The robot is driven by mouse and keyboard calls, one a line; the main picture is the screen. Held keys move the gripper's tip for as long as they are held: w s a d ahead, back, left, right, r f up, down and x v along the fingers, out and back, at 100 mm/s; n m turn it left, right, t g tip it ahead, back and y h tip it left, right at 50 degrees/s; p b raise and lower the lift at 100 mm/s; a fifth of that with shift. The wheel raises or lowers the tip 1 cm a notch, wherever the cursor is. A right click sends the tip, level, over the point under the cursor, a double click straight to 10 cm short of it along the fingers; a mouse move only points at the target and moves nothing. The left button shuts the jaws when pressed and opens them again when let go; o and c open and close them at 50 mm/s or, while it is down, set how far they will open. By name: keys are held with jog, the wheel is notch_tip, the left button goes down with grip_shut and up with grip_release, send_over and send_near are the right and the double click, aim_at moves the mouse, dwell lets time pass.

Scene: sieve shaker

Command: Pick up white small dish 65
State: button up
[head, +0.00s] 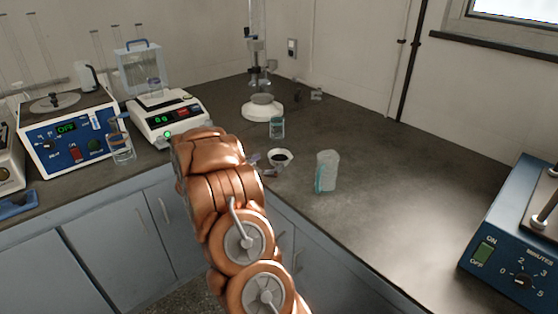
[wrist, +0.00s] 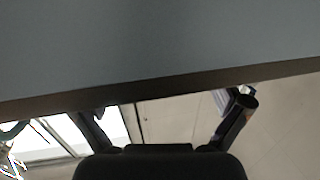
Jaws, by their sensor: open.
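A white small dish (head: 287,163) with a dark inside sits on the dark countertop in the head view, just right of my copper-coloured arm. It stands between a glass jar and a white cylindrical container.
A small glass jar (head: 277,128) stands behind the dish, and a white container (head: 328,171) stands right of it. A blue timer unit (head: 507,238) is at right. The right counter is mostly clear.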

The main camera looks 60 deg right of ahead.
aim_at(286, 151)
jog(key=shift+s+d+f+p, duration=0.1)
jog(key=shift+d+p, duration=0.1)
jog(key=shift+d, duration=1)
jog(key=shift+s+d+p, duration=0.1)
jog(key=shift+d+p, duration=0.05)
jog(key=shift+d, duration=1.05)
jog(key=c, duration=1)
